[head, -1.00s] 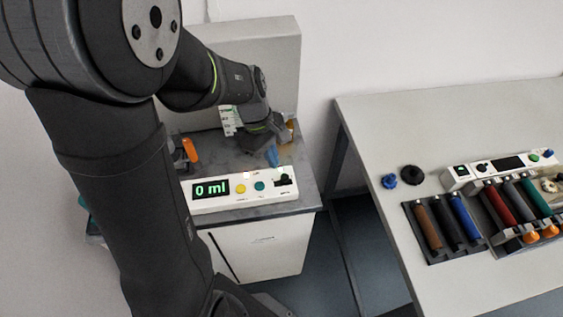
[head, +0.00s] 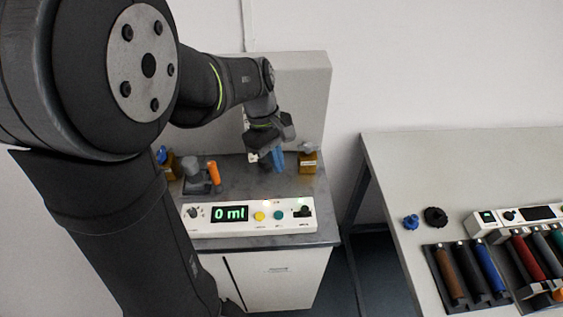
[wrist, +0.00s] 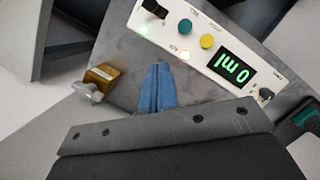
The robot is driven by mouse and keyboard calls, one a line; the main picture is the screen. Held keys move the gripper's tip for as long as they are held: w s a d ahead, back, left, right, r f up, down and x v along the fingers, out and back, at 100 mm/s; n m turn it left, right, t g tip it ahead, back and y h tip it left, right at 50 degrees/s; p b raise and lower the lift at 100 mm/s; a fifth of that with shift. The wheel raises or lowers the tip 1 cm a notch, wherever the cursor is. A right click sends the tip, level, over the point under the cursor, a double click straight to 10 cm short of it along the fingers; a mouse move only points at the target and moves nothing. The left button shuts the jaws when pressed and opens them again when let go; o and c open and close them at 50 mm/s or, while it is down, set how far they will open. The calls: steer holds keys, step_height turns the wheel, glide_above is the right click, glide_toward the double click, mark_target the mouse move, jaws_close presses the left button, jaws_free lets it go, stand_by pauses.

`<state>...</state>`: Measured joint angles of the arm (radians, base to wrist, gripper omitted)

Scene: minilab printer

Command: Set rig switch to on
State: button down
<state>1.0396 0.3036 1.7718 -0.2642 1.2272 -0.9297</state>
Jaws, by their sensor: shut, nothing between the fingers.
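The rig's white control panel (head: 248,227) runs along the front of the grey bench top. A black switch (head: 304,209), which I take to be the rig switch, sits at its right end. My gripper (head: 277,161) is above the bench behind the panel, a little left of the switch. Its blue fingers (wrist: 158,87) are shut, empty and apart from the panel.
The panel carries a "0 ml" display (head: 230,214), a yellow button (head: 259,216), a teal button (head: 280,215) and a knob (head: 194,212). An orange-topped item (head: 213,172) stands left. A separate table (head: 390,180) lies right.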

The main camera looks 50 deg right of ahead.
glide_toward(300, 211)
steer(key=w+f, duration=0.2)
steer(key=f, duration=0.1)
steer(key=shift+w+d+f, duration=0.1)
steer(key=shift+w+f, duration=0.2)
steer(key=shift+w, duration=0.1)
steer(key=shift+s+f, duration=0.15)
steer(key=shift+s, duration=0.45)
steer(key=shift+s+f, duration=0.15)
steer(key=shift+s, duration=0.45)
steer(key=shift+s+f, duration=0.2)
steer(key=shift+s, duration=0.55)
steer(key=shift+s+d, duration=0.45)
steer(key=shift+s, duration=0.3)
steer(key=shift+s+f, duration=0.15)
steer(key=shift+s, duration=0.05)
